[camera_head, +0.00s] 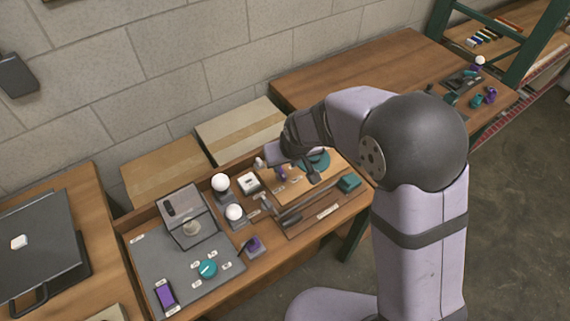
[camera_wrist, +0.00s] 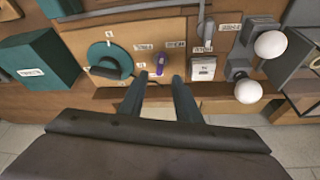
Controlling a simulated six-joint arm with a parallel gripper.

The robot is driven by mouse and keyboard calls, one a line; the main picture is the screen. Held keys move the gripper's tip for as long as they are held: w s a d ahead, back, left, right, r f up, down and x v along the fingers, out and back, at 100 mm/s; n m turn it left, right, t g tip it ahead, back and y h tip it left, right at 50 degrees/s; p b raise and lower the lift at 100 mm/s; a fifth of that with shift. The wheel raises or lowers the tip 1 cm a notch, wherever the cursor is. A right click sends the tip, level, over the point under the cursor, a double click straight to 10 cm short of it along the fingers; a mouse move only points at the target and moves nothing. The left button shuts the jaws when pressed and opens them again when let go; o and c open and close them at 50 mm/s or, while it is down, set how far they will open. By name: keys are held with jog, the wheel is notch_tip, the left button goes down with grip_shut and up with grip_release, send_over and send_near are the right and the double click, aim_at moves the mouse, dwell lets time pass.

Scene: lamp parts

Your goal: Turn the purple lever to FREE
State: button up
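The purple lever (camera_wrist: 161,62) stands on the light wooden board (camera_wrist: 85,40), between two small white labels whose text is too small to read surely. In the head view the lever (camera_head: 281,174) is a small purple spot beside my wrist. My gripper (camera_wrist: 158,80) is open and empty. In the wrist view its two dark fingertips lie just below the lever, one on each side of its line. No contact with the lever shows. In the head view my arm hides part of the board.
A teal disc with a dark handle (camera_wrist: 110,60) is left of the lever. A white switch box (camera_wrist: 203,68) and white bulbs (camera_wrist: 270,44) are to its right. A teal block (camera_wrist: 38,60) stands far left. A grey tray (camera_head: 150,250) holds other parts, including a purple piece (camera_head: 165,295).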

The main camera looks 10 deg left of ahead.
aim_at(282, 173)
jog(key=shift+g, duration=0.4)
jog(key=f, duration=0.1)
jog(key=f+b, duration=0.1)
jog(key=f, duration=0.2)
jog(key=shift+s+d+f+b, duration=0.3)
jog(key=shift+f, duration=0.1)
jog(key=w+a, duration=0.1)
jog(key=w, duration=0.1)
jog(key=w+a+b, duration=0.1)
jog(key=w+a, duration=0.1)
jog(key=w, duration=0.1)
jog(key=w+a, duration=0.1)
jog(key=w, duration=0.1)
jog(key=shift+w+a+r, duration=0.15)
jog(key=shift+a+r, duration=0.05)
jog(key=shift+r, duration=0.05)
jog(key=s+r+g, duration=0.1)
jog(key=s+d+r+g+h, duration=0.1)
jog(key=r, duration=0.1)
jog(key=s+d+r+h, duration=0.1)
jog(key=r, duration=0.1)
jog(key=shift+s+g, duration=0.25)
jog(key=shift+g, duration=0.15)
jog(key=shift+s+d, duration=0.15)
jog(key=shift+s, duration=0.2)
jog(key=shift+f, duration=0.25)
jog(key=shift+f+p, duration=1.15)
jog(key=shift+f, duration=2.35)
